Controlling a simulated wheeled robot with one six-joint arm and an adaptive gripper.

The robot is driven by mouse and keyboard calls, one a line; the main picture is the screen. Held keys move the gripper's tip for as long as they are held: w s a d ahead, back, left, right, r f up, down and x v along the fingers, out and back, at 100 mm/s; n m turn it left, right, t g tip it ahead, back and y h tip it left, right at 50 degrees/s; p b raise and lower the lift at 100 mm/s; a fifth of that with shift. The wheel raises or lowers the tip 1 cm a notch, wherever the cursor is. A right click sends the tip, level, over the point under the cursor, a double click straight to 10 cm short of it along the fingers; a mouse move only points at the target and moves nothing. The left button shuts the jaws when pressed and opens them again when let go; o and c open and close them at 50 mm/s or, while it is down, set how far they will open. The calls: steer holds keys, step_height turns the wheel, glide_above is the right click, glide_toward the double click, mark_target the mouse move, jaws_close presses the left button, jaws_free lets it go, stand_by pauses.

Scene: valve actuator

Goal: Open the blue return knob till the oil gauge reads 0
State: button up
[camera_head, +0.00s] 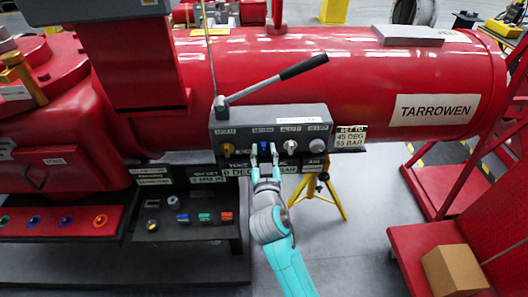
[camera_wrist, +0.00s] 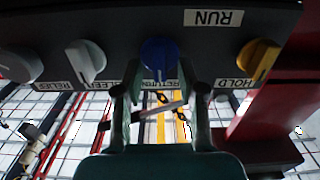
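The blue return knob (camera_wrist: 159,55) is on the dark control box, above a partly covered label in the upside-down wrist view. In the head view the knob (camera_head: 258,146) shows just behind my fingertips. My gripper (camera_wrist: 161,92) is open, its teal fingers apart to the left and right of the knob's line, with visible gaps and nothing held. In the head view my gripper (camera_head: 264,154) reaches up to the box's front face. I cannot tell how deep the fingertips are around the knob. I cannot make out an oil gauge reading.
A yellow hold knob (camera_wrist: 258,60), a grey knob (camera_wrist: 86,60) and another pale knob (camera_wrist: 20,62) flank the blue one. A long lever (camera_head: 275,80) rises from the control box (camera_head: 225,132). A yellow tripod (camera_head: 318,190) stands below; a cardboard box (camera_head: 454,270) is at right.

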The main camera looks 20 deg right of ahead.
jaws_close()
steer(key=n, duration=0.3)
steer(key=shift+a+n, duration=0.2)
steer(key=shift+n, duration=0.1)
steer(key=n, duration=0.4)
steer(key=shift+a+f+n, duration=0.15)
steer(key=shift+n, duration=0.15)
steer(key=n, duration=0.4)
steer(key=shift+w+a+f, duration=0.1)
steer(key=shift+f, duration=0.05)
steer(key=n, duration=0.4)
steer(key=shift+a+f+n, duration=0.1)
steer(key=shift+f+n, duration=0.1)
steer(key=shift+n, duration=0.1)
